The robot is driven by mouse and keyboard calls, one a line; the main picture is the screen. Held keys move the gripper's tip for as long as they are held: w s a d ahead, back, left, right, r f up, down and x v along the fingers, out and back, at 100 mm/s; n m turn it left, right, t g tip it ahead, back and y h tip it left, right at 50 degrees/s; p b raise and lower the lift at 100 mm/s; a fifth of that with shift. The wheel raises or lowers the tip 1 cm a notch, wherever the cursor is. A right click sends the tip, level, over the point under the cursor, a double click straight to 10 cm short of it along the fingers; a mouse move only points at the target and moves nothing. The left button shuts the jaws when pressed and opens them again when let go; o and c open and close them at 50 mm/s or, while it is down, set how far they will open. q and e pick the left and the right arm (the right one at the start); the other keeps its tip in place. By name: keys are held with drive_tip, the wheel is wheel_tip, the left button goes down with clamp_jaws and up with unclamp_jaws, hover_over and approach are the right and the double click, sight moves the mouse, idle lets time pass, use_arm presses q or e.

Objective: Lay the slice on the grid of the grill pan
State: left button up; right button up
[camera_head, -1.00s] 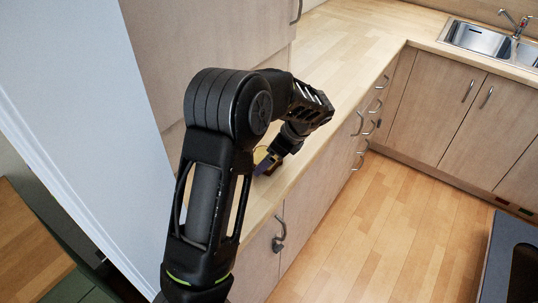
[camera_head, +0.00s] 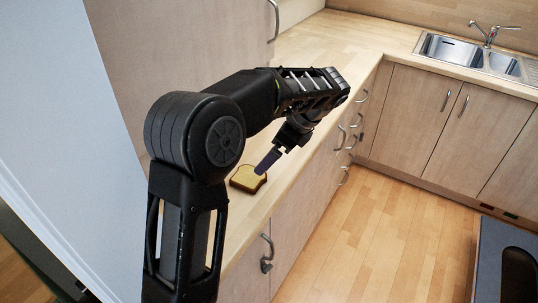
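The slice (camera_head: 247,179) is a piece of bread with a pale yellow face and brown crust, lying flat on the wooden worktop left of the middle. My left gripper (camera_head: 266,163) reaches down from the arm above the worktop. My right gripper is not in view.
The wooden worktop (camera_head: 335,45) runs back to a corner with a sink (camera_head: 465,52) and tap. Drawers and cupboards with metal handles line its front. A pale tall panel (camera_head: 60,100) stands at left. A dark grey object (camera_head: 497,262) is at lower right. The floor between is clear.

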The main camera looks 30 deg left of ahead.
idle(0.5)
use_arm(q)
drive_tip(key=shift+n+t+h, duration=0.7)
drive_tip(key=shift+t+h, duration=0.1)
drive_tip(key=w+d+f, duration=0.1)
drive_tip(key=d+f, duration=0.1)
drive_tip(key=w+d+f, duration=0.1)
drive_tip(key=f, duration=0.1)
drive_tip(key=shift+w+d, duration=0.25)
drive_tip(key=shift+w, duration=0.1)
drive_tip(key=s+d+f+n+h, duration=0.2)
drive_tip(key=s+d+f, duration=0.3)
drive_tip(key=f, duration=0.6)
drive_tip(key=s+d+f+n+h, duration=0.2)
drive_tip(key=d+f+h, duration=0.1)
drive_tip(key=d+f, duration=0.55)
drive_tip(key=s+d+f+n+h, duration=0.1)
drive_tip(key=s+d+f+n, duration=0.2)
drive_tip(key=s, duration=0.4)
drive_tip(key=s+d+f+n+h, duration=0.1)
drive_tip(key=s+d+f+n, duration=0.2)
drive_tip(key=s+f+n, duration=0.2)
drive_tip(key=s+d+f+n+h, duration=0.1)
drive_tip(key=s+d+f+n, duration=0.2)
drive_tip(key=s, duration=0.6)
wheel_tip(320, 180, down, 3)
drive_tip(key=shift+d+r+n, duration=0.1)
drive_tip(key=shift+d+n, duration=0.1)
drive_tip(key=shift+n, duration=0.6)
